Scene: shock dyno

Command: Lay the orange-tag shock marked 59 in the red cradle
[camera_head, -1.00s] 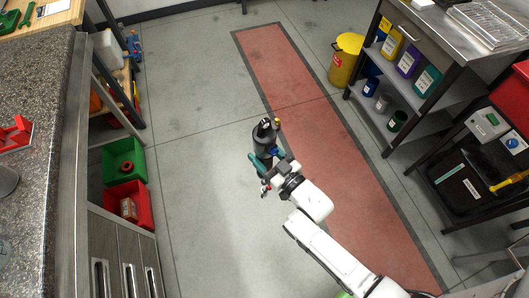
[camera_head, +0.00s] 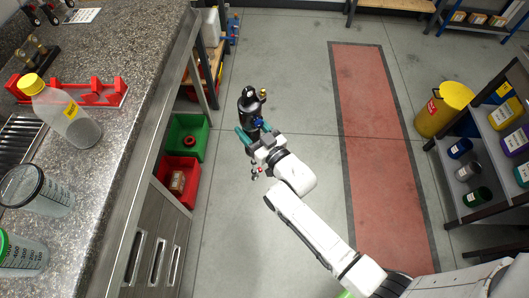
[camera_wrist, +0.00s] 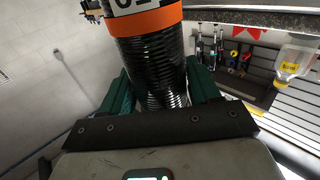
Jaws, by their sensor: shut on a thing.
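A dark shock (camera_head: 249,103) is in my gripper (camera_head: 254,136), held over the floor in the head view. In the wrist view the shock (camera_wrist: 155,70) has a black coil and an orange tag band (camera_wrist: 145,20); the band's number is cut off at the top edge. The teal fingers of my gripper (camera_wrist: 160,88) stand on both sides of the coil, shut on it. A red cradle (camera_head: 99,92) with upright notched supports stands on the speckled counter at the left, apart from the shock. I see no shock in it.
Green (camera_head: 187,137) and red (camera_head: 179,180) bins sit below the counter's edge. A yellow bin (camera_head: 440,112) and shelf are at right. The middle floor is clear.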

